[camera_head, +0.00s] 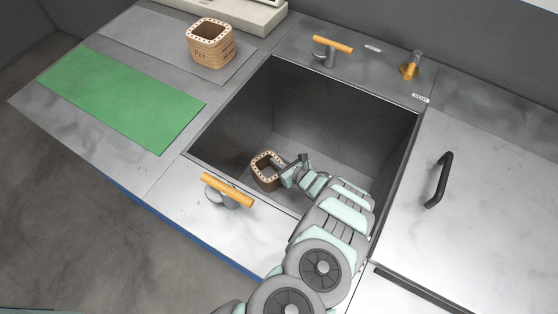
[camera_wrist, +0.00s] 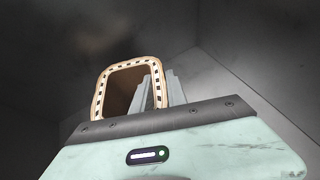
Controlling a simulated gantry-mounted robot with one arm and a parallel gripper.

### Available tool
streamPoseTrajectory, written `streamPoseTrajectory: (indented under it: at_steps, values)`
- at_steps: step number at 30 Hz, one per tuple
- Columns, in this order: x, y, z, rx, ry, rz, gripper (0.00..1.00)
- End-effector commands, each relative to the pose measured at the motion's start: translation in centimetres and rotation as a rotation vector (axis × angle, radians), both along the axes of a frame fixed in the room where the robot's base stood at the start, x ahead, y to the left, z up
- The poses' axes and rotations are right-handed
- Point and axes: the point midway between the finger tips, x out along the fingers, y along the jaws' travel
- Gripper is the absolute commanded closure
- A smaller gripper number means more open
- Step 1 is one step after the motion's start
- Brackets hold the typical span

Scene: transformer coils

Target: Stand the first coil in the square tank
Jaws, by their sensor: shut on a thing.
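One tan coil (camera_head: 266,171) with a dotted top rim is down inside the square tank (camera_head: 232,112), near its left front side. It looks upright; whether its base touches the tank floor I cannot tell. My gripper (camera_head: 301,165) reaches into the tank and is shut on the coil's right wall. In the wrist view the coil (camera_wrist: 104,92) stands ahead of my gripper (camera_wrist: 160,92), with one finger inside its opening and one outside. A second tan coil (camera_head: 211,50) stands on the grey mat at the back left, outside the tank.
A green mat (camera_head: 122,98) lies empty at the left. Orange-handled clamps stand by the tank's front edge (camera_head: 228,189) and back edge (camera_head: 332,44). A small orange fitting (camera_head: 411,66) stands at the back right. A black handle (camera_head: 440,180) is on the right panel. The tank's right and back floor is clear.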

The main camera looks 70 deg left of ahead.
Motion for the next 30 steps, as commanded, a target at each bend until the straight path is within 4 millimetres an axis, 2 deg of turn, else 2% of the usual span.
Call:
streamPoseTrajectory:
  at_steps: [1,2,9,20,30]
  values:
    - [0.0,0.0,-0.2,0.002,0.001,0.001,1.00]
    - [-0.1,0.0,-0.2,0.001,0.001,0.001,0.81]
    - [0.0,0.0,-0.2,0.000,0.000,0.001,0.61]
    - [0.0,0.0,0.3,0.000,0.000,0.000,0.60]
    - [0.9,-3.3,2.2,0.000,0.002,-0.001,0.60]
